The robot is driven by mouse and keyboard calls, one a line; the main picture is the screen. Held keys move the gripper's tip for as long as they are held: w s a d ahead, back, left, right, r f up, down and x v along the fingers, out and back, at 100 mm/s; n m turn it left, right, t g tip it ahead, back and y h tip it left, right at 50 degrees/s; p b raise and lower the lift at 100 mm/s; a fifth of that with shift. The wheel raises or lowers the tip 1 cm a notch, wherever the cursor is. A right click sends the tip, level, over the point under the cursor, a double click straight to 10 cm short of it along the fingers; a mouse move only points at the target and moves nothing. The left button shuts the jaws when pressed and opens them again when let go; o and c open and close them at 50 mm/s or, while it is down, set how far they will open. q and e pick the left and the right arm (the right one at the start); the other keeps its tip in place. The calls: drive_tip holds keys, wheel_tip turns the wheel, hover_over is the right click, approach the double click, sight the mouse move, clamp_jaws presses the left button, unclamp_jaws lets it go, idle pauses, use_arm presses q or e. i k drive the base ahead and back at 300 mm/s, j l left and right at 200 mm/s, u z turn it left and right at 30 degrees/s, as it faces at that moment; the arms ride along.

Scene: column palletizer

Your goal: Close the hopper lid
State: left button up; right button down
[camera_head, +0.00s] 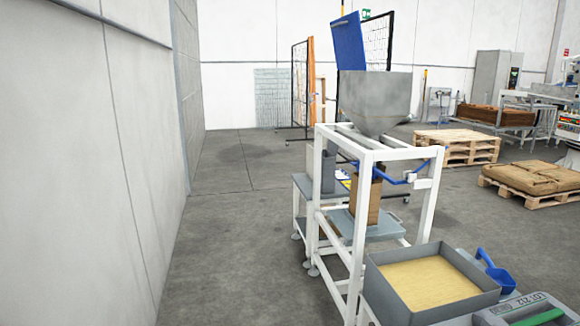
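The grey metal hopper (372,97) sits on top of a white frame stand (360,149) right of centre. Its blue lid (349,42) stands raised, nearly upright and tilted slightly, at the hopper's back left edge. The hopper's inside is hidden from this angle. Neither of my grippers shows in the head view.
A brown paper bag (366,195) stands under the hopper. A grey tray (376,288) of yellow grain and a blue scoop (494,270) are at the lower right. Pallets (457,138) stand behind. A wall (85,150) bounds the left; the floor (235,230) between is clear.

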sight(346, 30)
drive_tip(key=i+j+z, duration=0.35)
drive_tip(key=i, duration=0.2)
drive_tip(key=i+j+z, duration=0.35)
drive_tip(key=i+j, duration=0.15)
drive_tip(key=i+j+z, duration=0.15)
drive_tip(key=i, duration=0.3)
drive_tip(key=i+j+z, duration=0.15)
drive_tip(key=i+j, duration=0.2)
drive_tip(key=i, duration=0.1)
